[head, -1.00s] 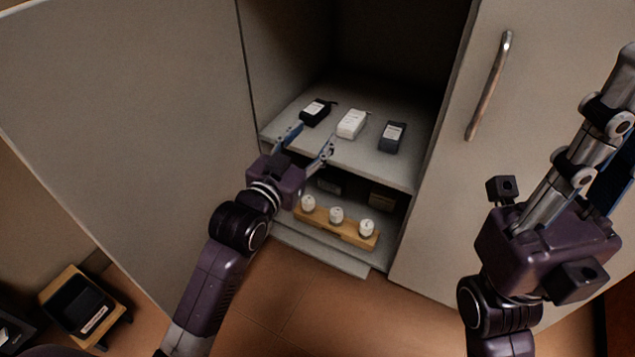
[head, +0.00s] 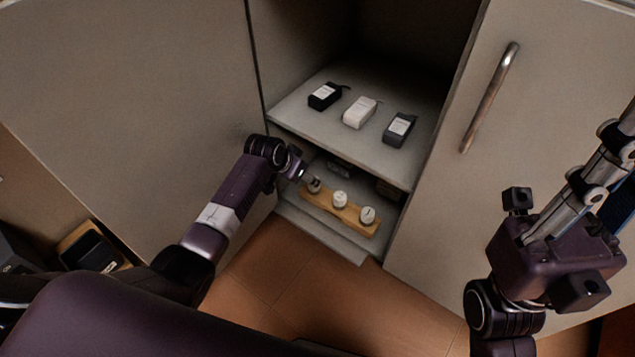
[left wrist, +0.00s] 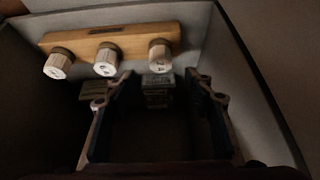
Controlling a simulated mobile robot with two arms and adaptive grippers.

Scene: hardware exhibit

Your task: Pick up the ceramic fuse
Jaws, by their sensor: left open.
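Three white capped cylinders, which look like the ceramic fuses, stand in a row on a wooden block (head: 352,214) in the cabinet's lower compartment. They are the left fuse (head: 313,185), middle fuse (head: 340,199) and right fuse (head: 367,215). In the left wrist view they show along the block at the top, one fuse (left wrist: 160,55) lying nearly in line with the jaws. My left gripper (left wrist: 152,92) is open and empty. In the head view its fingers are mostly hidden, close to the left fuse. My right gripper (head: 592,172) is partly in view, fingertips outside the frame.
The upper shelf (head: 300,112) above the fuses holds a black box (head: 324,96), a white box (head: 360,112) and a grey box (head: 399,130). Dim boxes (left wrist: 157,92) sit deeper in the lower compartment. Cabinet doors flank the opening; the right has a handle (head: 490,97).

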